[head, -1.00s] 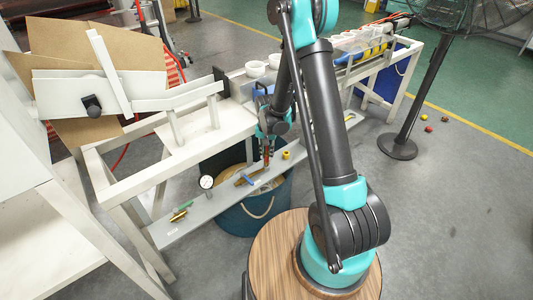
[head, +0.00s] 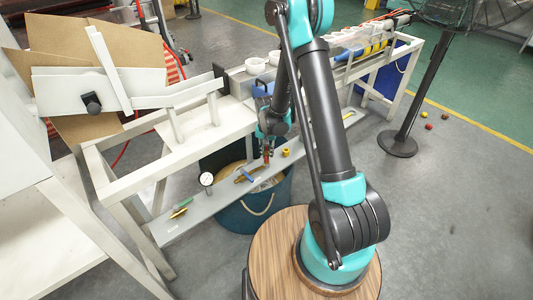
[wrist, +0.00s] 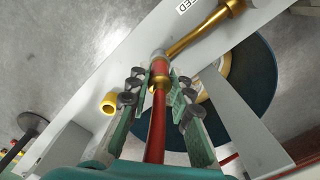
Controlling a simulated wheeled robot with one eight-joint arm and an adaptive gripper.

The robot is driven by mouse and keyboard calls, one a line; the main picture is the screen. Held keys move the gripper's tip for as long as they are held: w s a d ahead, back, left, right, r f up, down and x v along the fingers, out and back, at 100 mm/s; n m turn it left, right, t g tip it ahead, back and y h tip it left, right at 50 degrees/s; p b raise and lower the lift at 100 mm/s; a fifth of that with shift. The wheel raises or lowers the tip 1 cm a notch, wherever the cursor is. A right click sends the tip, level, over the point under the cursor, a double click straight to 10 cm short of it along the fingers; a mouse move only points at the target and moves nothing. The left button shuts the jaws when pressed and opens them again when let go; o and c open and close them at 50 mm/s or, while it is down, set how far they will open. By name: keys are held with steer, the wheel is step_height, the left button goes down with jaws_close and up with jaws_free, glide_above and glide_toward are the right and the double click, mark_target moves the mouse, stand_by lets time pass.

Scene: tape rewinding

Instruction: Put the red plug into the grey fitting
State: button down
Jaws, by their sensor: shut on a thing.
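My gripper (wrist: 156,82) is shut on the red plug (wrist: 156,130), a long red rod with a brass collar between the fingers. In the wrist view the plug's front end meets the grey fitting (wrist: 157,54), where the brass pipe (wrist: 195,38) begins. They look in line and touching or nearly so; I cannot tell whether the tip is inside. In the head view my gripper (head: 267,143) points down over the shelf, with the red plug (head: 266,157) upright below it. The fitting is too small to make out there.
A yellow ring (wrist: 109,103) lies on the grey shelf (head: 215,201), left of my gripper in the wrist view. A dial gauge (head: 206,179) and a blue-handled valve (head: 247,174) are close by. A dark teal bucket (head: 245,218) stands beneath the shelf.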

steer(key=c, duration=1.3)
jaws_free()
steer(key=shift+r, duration=0.15)
step_height(320, 180, up, 12)
steer(key=shift+f, duration=0.1)
